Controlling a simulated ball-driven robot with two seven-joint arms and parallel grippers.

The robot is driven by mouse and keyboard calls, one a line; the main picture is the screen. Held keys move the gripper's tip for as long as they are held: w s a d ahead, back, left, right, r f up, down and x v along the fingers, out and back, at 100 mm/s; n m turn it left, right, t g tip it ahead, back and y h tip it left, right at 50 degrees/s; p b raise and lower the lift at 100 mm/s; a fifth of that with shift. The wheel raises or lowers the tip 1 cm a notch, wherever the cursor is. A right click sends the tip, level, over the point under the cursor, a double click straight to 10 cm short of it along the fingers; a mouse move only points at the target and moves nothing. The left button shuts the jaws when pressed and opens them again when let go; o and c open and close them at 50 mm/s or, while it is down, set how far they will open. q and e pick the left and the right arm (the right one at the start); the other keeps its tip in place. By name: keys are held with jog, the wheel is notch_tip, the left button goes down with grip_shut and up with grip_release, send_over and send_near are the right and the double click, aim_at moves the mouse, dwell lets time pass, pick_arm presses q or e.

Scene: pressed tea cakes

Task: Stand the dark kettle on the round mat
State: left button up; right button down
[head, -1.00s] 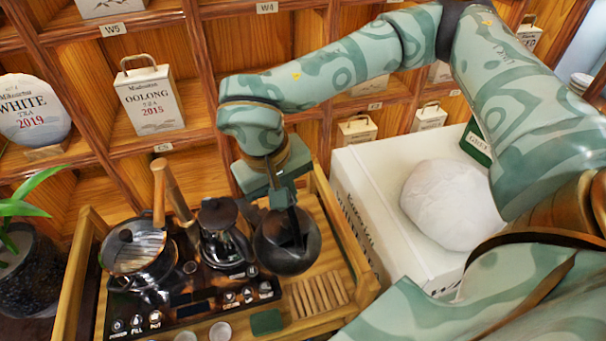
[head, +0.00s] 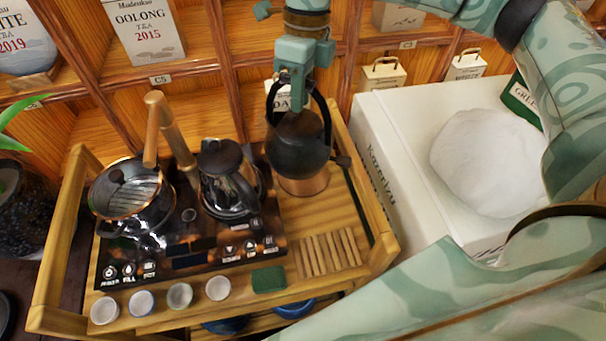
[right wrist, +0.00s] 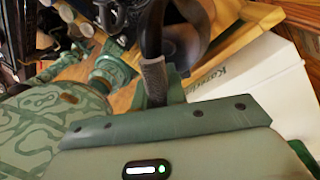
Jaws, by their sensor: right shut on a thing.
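The dark kettle (head: 298,148) hangs from or stands under my right gripper (head: 293,92) at the back right of the wooden tray. It looks nearly upright, with a brownish lower part. My right gripper is shut on its black arched handle, which also shows in the right wrist view (right wrist: 152,30). I cannot tell whether the kettle's base touches the tray. I cannot make out a round mat; it may be hidden under the kettle. My left gripper is not in view.
A glass pot (head: 132,200) and a dark-lidded pot (head: 226,180) stand on the stove panel left of the kettle. Small cups (head: 180,296), a green coaster (head: 268,279) and a slatted rack (head: 330,252) lie in front. A white box (head: 400,180) is right; shelves are behind.

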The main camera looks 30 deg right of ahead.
aim_at(306, 115)
jog(key=m, duration=0.1)
jog(key=w+m, duration=0.1)
jog(key=m, duration=0.1)
jog(key=m+b, duration=0.1)
jog(key=shift+w+d+f+t, duration=0.15)
jog(key=shift+d+f+t, duration=0.2)
jog(key=shift+f+t, duration=0.05)
jog(key=m, duration=0.2)
jog(key=w+m+b, duration=0.1)
jog(key=d+m+t, duration=0.1)
jog(key=m, duration=0.1)
jog(key=shift+w+f+m+b, duration=0.25)
jog(key=shift+m+b, duration=0.05)
jog(key=shift+d+f, duration=0.1)
jog(key=shift+f, duration=0.15)
jog(key=shift+m, duration=0.3)
notch_tip(306, 115, down, 10)
jog(key=shift+w+r+b, duration=0.1)
jog(key=shift+r+b, duration=0.15)
jog(key=shift+b, duration=1)
jog(key=c, duration=1.4)
grip_release()
jog(key=shift+f, duration=0.1)
jog(key=shift+c, duration=0.2)
